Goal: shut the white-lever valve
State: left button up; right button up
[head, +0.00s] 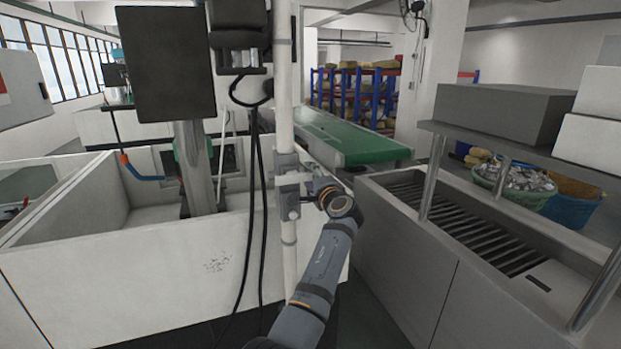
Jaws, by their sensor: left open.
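A white upright pipe (288,110) runs from the top of the head view down past the tank front. A grey block-like fitting (288,162) sits on it at mid-height. My left arm rises from the bottom centre, and its wrist bends left towards this fitting. My left gripper (297,184) is open at the pipe, seen small against the grey fitting. I cannot tell whether its fingers touch anything. No white lever can be made out clearly; the gripper and wrist may hide it. My right gripper is out of view.
A white open tank (150,255) stands left, with a dark panel (165,65) on a post and a blue hose-like part (145,177). Black cables (257,200) hang just left of the pipe. A slatted grey bench (450,215) stands right. A green conveyor (345,135) lies behind.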

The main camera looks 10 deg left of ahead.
pick_arm(q)
jog(key=shift+r, duration=0.2)
notch_tip(320, 180, up, 10)
jog(key=shift+f, duration=0.2)
